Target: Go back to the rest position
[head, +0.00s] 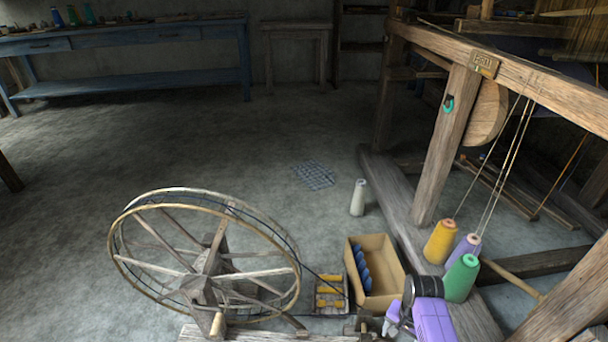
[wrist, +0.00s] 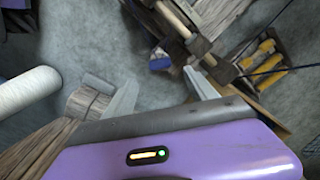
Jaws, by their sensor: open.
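My gripper (wrist: 163,92) is open, with its two grey fingers spread in the wrist view and nothing seen between them. In the head view, my gripper (head: 391,324) is low at the bottom edge, by the front of the cardboard box (head: 393,279) and to the right of the spinning wheel (head: 208,282). My purple wrist housing hides part of the box and the loom's base beam there. The box holds a row of blue bobbins (head: 362,268).
Yellow, lilac and green thread cones (head: 462,279) stand on the loom's base beam (head: 396,205), close right of my arm. A white cone (head: 358,198) stands on the floor. A tray of yellow bobbins (head: 329,293) sits left of the box. The floor behind the wheel is open.

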